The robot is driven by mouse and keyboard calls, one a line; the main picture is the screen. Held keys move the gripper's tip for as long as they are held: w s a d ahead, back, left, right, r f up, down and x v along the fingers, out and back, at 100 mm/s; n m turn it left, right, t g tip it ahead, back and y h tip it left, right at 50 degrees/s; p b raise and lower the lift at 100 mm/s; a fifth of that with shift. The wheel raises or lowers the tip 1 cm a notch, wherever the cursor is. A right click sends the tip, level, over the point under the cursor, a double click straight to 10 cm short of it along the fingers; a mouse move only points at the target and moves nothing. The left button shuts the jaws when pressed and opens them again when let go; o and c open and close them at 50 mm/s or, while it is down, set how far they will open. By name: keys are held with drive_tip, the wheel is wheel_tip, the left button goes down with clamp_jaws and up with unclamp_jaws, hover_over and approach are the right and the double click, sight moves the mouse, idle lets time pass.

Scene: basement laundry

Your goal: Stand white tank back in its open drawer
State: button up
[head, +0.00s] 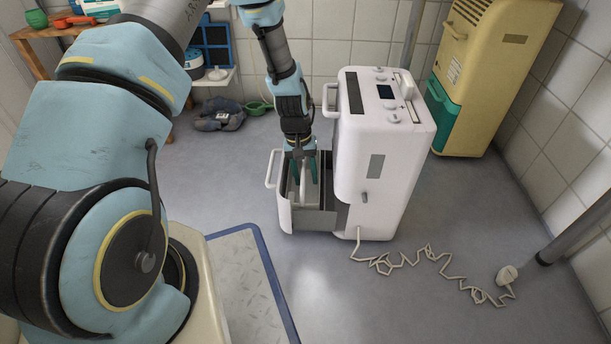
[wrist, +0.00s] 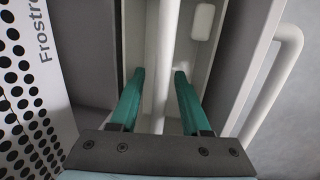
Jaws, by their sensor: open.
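The white dehumidifier (head: 385,150) stands on the floor with its drawer (head: 285,212) pulled out to the left. The white tank (head: 307,193) is down inside the drawer and looks about upright, mostly hidden by the drawer walls and my fingers. In the wrist view the tank (wrist: 190,55) fills the drawer opening, with a white bar (wrist: 163,50), apparently its handle, running across it. My gripper (head: 305,176) points down into the drawer. Its teal fingers (wrist: 158,88) are open, one on each side of the bar, with gaps visible. Contact below is hidden.
The drawer's white handle (head: 271,168) sticks out at the left. A cable (head: 430,262) with a plug lies on the floor at right. A yellow-and-green unit (head: 485,75) stands behind. Dark shoes or cloth (head: 217,115) lie behind left.

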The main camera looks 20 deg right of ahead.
wheel_tip(320, 180, up, 12)
drive_tip(key=w+a+p, duration=0.1)
drive_tip(key=w+p, duration=0.1)
drive_tip(key=p, duration=0.5)
drive_tip(key=w+a+r+n+t, duration=0.1)
drive_tip(key=w+a+r+t, duration=0.1)
drive_tip(key=a+r, duration=1.15)
drive_tip(key=s+a+r+n, duration=0.1)
drive_tip(key=s+a+r, duration=0.1)
drive_tip(key=a, duration=0.3)
drive_tip(key=s+a+r+n+t, duration=0.1)
drive_tip(key=s+a+r, duration=0.2)
drive_tip(key=a, duration=0.2)
drive_tip(key=s+a+r, duration=0.3)
drive_tip(key=a, duration=0.2)
drive_tip(key=shift+a+r+n+y, duration=0.3)
drive_tip(key=shift+a+n+y, duration=0.05)
drive_tip(key=shift+n+y, duration=0.05)
